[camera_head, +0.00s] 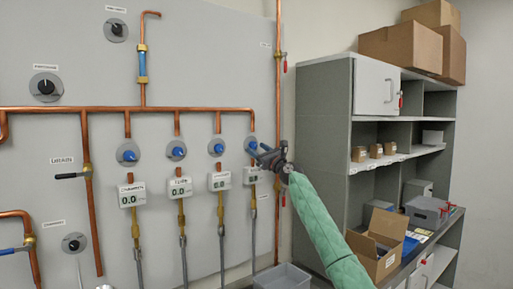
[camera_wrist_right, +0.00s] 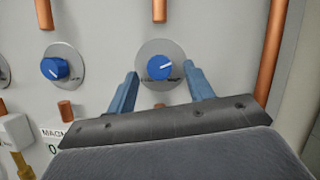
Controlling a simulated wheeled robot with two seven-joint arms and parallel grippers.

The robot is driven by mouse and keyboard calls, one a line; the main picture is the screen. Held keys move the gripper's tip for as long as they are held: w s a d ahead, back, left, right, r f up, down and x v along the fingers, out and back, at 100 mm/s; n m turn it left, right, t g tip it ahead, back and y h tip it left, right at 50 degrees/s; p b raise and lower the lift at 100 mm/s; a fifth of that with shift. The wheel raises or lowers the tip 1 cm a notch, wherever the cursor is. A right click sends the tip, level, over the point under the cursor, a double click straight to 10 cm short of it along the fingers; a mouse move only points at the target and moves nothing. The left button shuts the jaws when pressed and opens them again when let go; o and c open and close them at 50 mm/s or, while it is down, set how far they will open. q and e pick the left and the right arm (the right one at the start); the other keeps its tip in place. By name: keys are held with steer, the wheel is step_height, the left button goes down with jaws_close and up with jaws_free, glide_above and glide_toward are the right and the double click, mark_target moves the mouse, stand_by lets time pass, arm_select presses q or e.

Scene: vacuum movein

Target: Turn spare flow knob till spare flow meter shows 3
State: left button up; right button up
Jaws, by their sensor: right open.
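Several blue knobs on round grey plates sit in a row on the wall panel, each above a white meter. The rightmost knob (camera_head: 252,144) has its meter (camera_head: 251,175) just below; I cannot read that meter or its label. My right gripper (camera_head: 260,155) is open and empty at this knob, partly covering the area around it. In the right wrist view, the blue knob (camera_wrist_right: 160,67) shows a white pointer line tilted slightly up to the right. The two fingers (camera_wrist_right: 161,88) stand apart, on either side below the knob, not closed on it. My left gripper is not in view.
The neighbouring knob (camera_head: 216,146) and its meter (camera_head: 220,181) are close to the left. A vertical copper pipe (camera_head: 278,80) runs close on the right. A grey shelf (camera_head: 325,120) with boxes stands further right. A grey bin (camera_head: 283,277) is below.

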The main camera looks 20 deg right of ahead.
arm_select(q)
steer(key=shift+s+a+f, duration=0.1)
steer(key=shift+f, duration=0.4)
arm_select(e)
steer(key=shift+w+a+r, duration=0.2)
steer(key=shift+w+a, duration=0.05)
steer(key=shift+w, duration=0.35)
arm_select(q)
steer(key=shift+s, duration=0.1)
arm_select(e)
steer(key=c, duration=1)
steer(key=shift+o, duration=0.2)
